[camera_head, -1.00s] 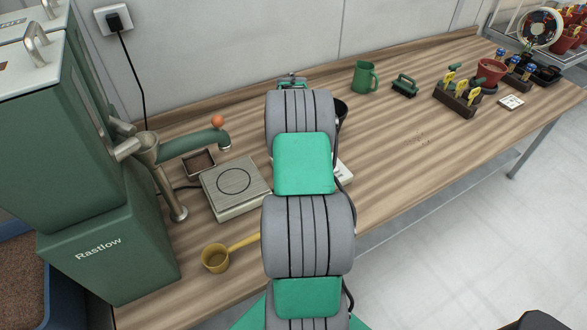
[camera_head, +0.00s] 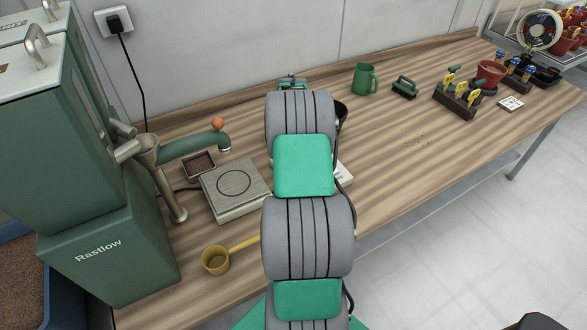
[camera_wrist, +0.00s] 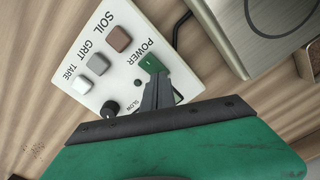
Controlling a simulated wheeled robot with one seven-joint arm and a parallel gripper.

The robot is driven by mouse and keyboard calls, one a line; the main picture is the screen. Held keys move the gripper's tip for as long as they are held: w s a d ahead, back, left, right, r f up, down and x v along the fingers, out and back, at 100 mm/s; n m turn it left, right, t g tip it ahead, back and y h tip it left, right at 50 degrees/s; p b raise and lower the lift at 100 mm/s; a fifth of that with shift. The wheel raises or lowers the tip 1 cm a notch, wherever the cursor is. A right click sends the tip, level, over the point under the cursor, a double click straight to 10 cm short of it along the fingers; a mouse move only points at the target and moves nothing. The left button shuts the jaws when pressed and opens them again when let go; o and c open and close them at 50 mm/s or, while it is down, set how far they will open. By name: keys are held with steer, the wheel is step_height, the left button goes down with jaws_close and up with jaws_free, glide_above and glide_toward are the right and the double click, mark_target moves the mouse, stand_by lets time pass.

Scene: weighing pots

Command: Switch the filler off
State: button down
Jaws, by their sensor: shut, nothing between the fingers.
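The filler (camera_head: 110,250) is the green machine marked Rastlow at the left in the head view, with a green spout (camera_head: 195,142) over the bench. Its white control panel (camera_wrist: 92,48) fills the upper left of the wrist view; in the head view the panel (camera_head: 345,174) is mostly hidden behind my arm. A green switch (camera_wrist: 151,63) sits beside the word POWER. My gripper (camera_wrist: 155,82) is shut and empty, its fingertips right at the near edge of the green switch. I cannot tell whether they touch it. My gripper is hidden in the head view.
The panel also has brown (camera_wrist: 117,39), grey (camera_wrist: 97,62) and white (camera_wrist: 82,85) buttons and a black knob (camera_wrist: 110,108). A scale (camera_head: 222,202) stands left of my arm. A yellow scoop (camera_head: 215,259) lies nearer.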

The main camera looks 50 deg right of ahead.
step_height(320, 180, up, 6)
steer(key=p, duration=0.2)
steer(key=shift+f+p, duration=0.2)
steer(key=shift+p, duration=0.1)
